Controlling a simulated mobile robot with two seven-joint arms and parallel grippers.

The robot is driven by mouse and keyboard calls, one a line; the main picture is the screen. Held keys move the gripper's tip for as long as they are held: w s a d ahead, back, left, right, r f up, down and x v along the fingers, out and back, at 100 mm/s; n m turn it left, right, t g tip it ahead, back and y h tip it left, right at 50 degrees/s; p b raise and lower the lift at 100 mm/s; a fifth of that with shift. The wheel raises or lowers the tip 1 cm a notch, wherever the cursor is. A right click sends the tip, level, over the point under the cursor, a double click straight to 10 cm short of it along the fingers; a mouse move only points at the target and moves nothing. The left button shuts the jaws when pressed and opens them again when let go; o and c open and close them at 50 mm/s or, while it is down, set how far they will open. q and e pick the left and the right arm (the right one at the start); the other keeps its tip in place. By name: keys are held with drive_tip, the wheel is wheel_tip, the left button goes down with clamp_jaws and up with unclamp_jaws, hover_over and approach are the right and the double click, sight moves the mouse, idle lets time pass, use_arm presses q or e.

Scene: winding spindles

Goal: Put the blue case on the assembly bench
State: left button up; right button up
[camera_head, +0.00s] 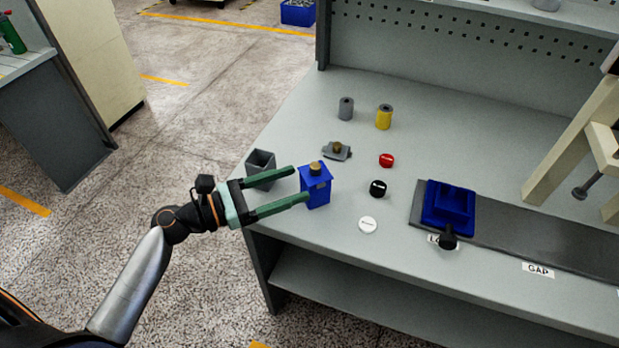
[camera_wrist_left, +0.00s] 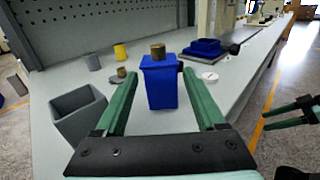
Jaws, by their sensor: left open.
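The blue case (camera_head: 317,192) is upright on the assembly bench (camera_head: 330,240), near its front left corner, with a brass-coloured knob on top. It also shows in the left wrist view (camera_wrist_left: 160,85). My left gripper (camera_head: 300,183) is open, its green fingers reaching on either side of the case. In the left wrist view the case stands between and just beyond the fingertips (camera_wrist_left: 158,78), and I see no clear contact. Part of my right gripper (camera_wrist_left: 275,117) shows at the right edge of the left wrist view; its opening is unclear.
A grey open bin (camera_head: 262,165) stands left of the case. Behind are a grey cylinder (camera_head: 346,108), a yellow cylinder (camera_head: 384,117) and a grey plate with a brass knob (camera_head: 336,151). Red, black and white discs lie right. A blue fixture (camera_head: 450,205) sits on a dark rail.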

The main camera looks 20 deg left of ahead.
use_arm(q)
drive_tip(key=v, duration=0.5)
drive_tip(key=shift+f, duration=0.1)
drive_tip(key=shift+s+a, duration=0.4)
use_arm(e)
drive_tip(key=shift+w+a+r, duration=0.1)
drive_tip(key=shift+w+a, duration=0.2)
drive_tip(key=shift+s+f, duration=0.2)
